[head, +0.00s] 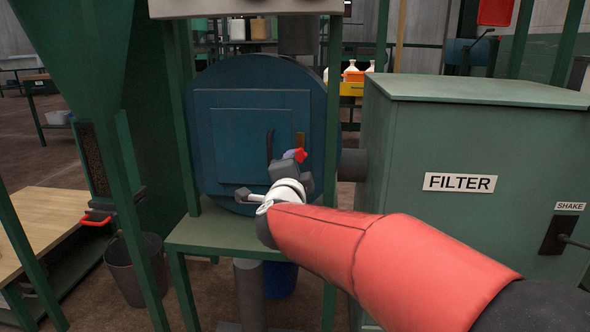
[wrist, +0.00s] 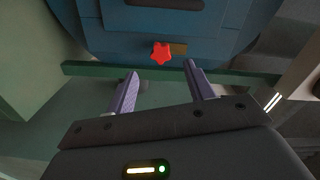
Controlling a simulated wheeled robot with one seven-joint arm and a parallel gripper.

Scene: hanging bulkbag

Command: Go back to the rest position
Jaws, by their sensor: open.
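My gripper (wrist: 159,82) is open and empty in the wrist view, its two purple-grey fingers apart. In the head view my gripper (head: 294,156) is in front of the round blue drum front (head: 222,110), near its red star-shaped knob. The red knob (wrist: 161,54) shows in the wrist view beyond the fingertips, apart from them, on a brown latch plate (wrist: 179,48). In the head view the gripper and wrist partly cover the knob, and the fingers are too small to make out well. My arm in its red sleeve reaches in from the lower right.
A green filter cabinet (head: 470,150) stands close on the right, near my arm. A green stand (head: 215,237) is under the drum. Green posts and a hopper (head: 78,50) are on the left, with a wooden bench (head: 40,225) and a grey bin (head: 135,268).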

